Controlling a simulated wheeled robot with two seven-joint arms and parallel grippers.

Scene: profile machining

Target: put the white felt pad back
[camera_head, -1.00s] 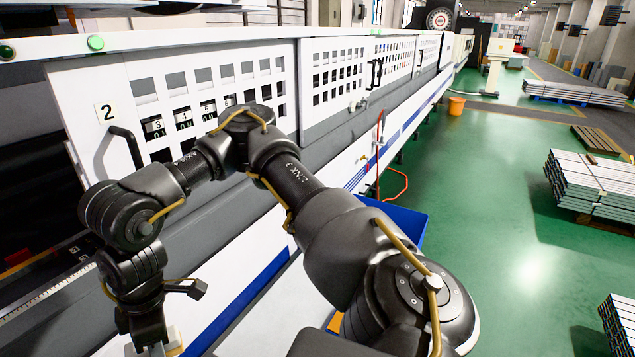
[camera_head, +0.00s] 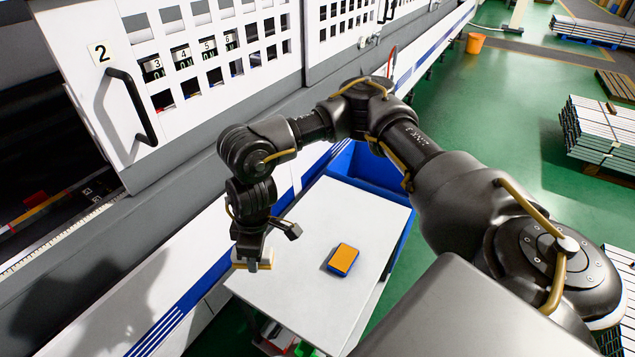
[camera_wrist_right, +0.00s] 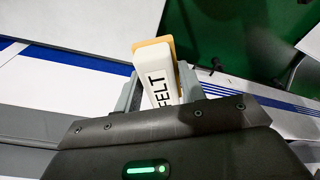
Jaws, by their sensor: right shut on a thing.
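The felt pad (camera_wrist_right: 153,72) is a white block marked FELT with a tan layer along its far side. My right gripper (camera_wrist_right: 160,93) is shut on it, one finger on each side. In the head view the right gripper (camera_head: 250,256) points down with the pad (camera_head: 262,265) at its tips, near the left edge of the white cart top (camera_head: 340,216). I cannot tell whether the pad touches anything below. My left gripper is not in view.
An orange and blue block (camera_head: 343,259) lies on the cart top, right of the gripper. A blue bin (camera_head: 378,175) is at the cart's far end. The machine's white door (camera_head: 170,75) with a black handle (camera_head: 135,105) stands at the left. Much of the cart top is clear.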

